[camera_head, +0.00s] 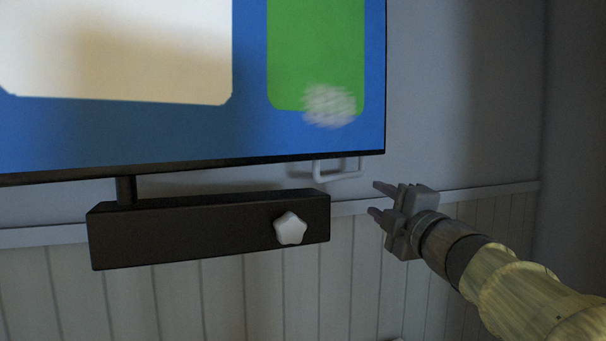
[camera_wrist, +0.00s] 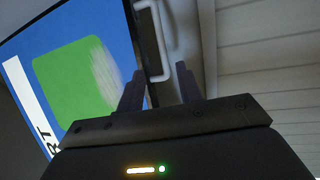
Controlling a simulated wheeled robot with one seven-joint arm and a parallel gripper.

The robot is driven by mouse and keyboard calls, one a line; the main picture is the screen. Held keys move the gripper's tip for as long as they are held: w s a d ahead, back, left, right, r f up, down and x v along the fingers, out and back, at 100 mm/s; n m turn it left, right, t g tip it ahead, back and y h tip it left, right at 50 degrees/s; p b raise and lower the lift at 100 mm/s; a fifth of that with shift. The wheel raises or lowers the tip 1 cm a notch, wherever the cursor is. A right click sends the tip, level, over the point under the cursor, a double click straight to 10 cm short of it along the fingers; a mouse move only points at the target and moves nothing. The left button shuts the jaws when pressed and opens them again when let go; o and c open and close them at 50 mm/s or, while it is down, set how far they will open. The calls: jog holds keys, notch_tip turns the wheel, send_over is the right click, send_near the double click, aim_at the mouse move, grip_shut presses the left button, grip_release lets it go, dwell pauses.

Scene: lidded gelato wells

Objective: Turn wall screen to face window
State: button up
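The wall screen (camera_head: 250,120) fills the upper left of the head view, with a blue, green and cream picture; part of it shows in the wrist view (camera_wrist: 118,35). A pale loop handle (camera_head: 338,174) hangs under its lower right edge, and it also shows in the wrist view (camera_wrist: 158,45). A dark bracket box (camera_head: 190,232) with a pale star-shaped knob (camera_head: 290,229) sits below the screen, joined by a short post (camera_head: 126,190). My gripper (camera_head: 376,200) is open and empty, just right of and below the handle, apart from it.
A pale wall (camera_head: 440,110) with a rail (camera_head: 490,192) and panelled boards (camera_head: 210,300) lies behind. The space right of the screen is clear up to a wall corner. No window is in view.

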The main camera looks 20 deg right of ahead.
aim_at(343, 177)
jog(key=w+r+p, duration=0.1)
jog(key=w+p, duration=0.1)
jog(key=w, duration=0.3)
jog(key=w+r+p, duration=0.1)
jog(key=w+p, duration=0.1)
jog(key=w, duration=0.3)
jog(key=w+p, duration=0.2)
jog(key=w, duration=0.3)
jog(key=shift+w+a+r, duration=0.1)
jog(key=shift+w+r, duration=0.15)
jog(key=shift+r, duration=0.15)
grip_shut()
